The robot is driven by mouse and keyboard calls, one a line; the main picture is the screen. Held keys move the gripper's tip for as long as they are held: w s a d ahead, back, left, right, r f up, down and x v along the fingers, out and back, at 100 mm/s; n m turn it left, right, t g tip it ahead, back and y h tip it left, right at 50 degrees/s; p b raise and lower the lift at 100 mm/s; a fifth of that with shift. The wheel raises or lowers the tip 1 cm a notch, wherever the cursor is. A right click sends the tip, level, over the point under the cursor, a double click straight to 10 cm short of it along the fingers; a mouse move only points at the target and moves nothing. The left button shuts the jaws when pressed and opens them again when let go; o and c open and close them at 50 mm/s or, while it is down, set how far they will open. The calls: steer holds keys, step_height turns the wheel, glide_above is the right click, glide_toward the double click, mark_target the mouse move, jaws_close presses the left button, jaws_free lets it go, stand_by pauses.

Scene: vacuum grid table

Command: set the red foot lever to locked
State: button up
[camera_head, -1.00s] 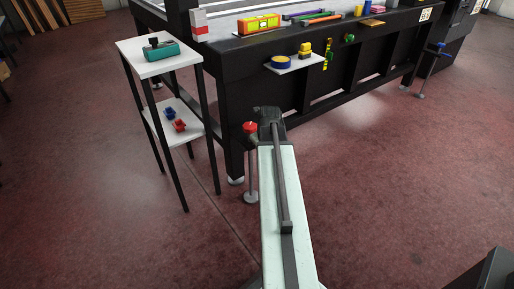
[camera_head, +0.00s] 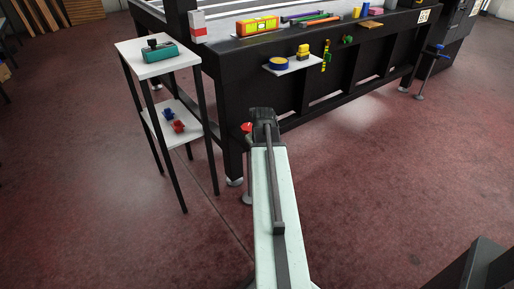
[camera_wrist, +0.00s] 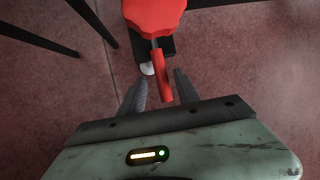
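The red foot lever shows in the wrist view as a round lobed red head (camera_wrist: 154,14) with a short red bar (camera_wrist: 163,78) pointing toward me. My gripper (camera_wrist: 158,80) is open, its two grey fingers on either side of the bar's end. I cannot tell whether either finger touches it. In the head view the red head (camera_head: 246,127) tops a grey post by the table's near leg, partly hidden by my arm. My fingers cannot be made out there.
A small two-shelf white stand (camera_head: 160,62) is left of the lever. The black table (camera_head: 230,95) is behind, with a small white shelf (camera_head: 290,66) on its side. A blue-topped post (camera_head: 440,47) stands far right.

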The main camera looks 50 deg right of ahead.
steer(key=shift+r, duration=0.1)
steer(key=p+v, duration=0.7)
steer(key=shift+s+r, duration=0.15)
steer(key=shift+r, duration=0.15)
steer(key=shift+a, duration=0.1)
